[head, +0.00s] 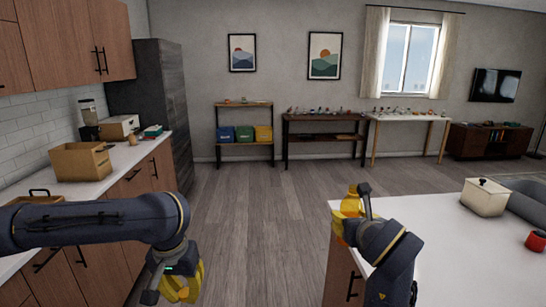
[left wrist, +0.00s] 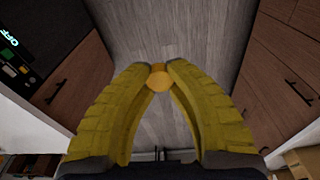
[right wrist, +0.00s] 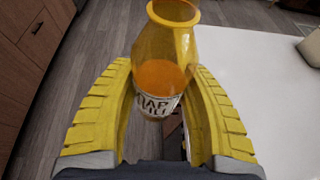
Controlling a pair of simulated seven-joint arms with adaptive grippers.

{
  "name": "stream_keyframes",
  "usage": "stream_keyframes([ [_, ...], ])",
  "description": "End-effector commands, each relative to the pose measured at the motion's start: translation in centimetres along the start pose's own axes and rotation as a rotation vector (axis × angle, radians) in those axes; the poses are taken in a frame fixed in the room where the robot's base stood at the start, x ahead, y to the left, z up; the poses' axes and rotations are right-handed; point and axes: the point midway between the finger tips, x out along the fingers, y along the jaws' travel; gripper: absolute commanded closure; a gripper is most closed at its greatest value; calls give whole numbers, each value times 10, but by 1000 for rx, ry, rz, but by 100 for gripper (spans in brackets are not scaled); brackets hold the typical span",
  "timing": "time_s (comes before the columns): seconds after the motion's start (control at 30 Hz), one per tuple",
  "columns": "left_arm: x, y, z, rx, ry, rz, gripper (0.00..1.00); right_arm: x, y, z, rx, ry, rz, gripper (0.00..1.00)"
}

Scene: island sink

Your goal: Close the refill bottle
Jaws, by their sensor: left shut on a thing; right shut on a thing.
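The refill bottle (right wrist: 165,60) is translucent orange-yellow with a white lettered label; its open mouth faces up the right wrist view. My right gripper (right wrist: 158,95) is shut around the bottle's lower part, near the label. In the head view my right gripper (head: 346,222) is beside the island's left edge, where bottle and yellow fingers are hard to tell apart. A small round orange cap (left wrist: 158,79) is pinched between the fingertips of my left gripper (left wrist: 158,70). In the head view the left gripper (head: 186,285) is low at the bottom, over the floor gap; the cap is hidden there.
The white island top (head: 460,250) is at the right, with a lidded cream box (head: 484,198) and a red cup (head: 536,241). A counter with a cardboard box (head: 82,162) runs along the left. Open wood floor (head: 265,230) lies between them.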

Motion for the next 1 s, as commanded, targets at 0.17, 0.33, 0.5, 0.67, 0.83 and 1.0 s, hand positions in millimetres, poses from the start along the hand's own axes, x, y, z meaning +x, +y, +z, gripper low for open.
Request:
stream_keyframes([
  [0.17, 0, 0, 0, 0, 0, 0, 92, 0, 0, 0, 0, -1, -1, 99],
  [0.33, 0, 0, 0, 0, 0, 0, 92, 0, 0, 0, 0, -1, 0, 99],
  [0.5, 0, 0, 0, 0, 0, 0, 92, -2, 7, -8, -6, 0, 12, 99],
  [0.67, 0, 0, 0, 0, 0, 0, 92, -6, 21, -22, -17, 1, 39, 99],
  [0.83, 0, 0, 0, 0, 0, 0, 92, -12, 39, -40, -29, 1, 72, 99],
  [1.0, 0, 0, 0, 0, 0, 0, 92, -17, 57, -59, -43, 2, 105, 99],
])
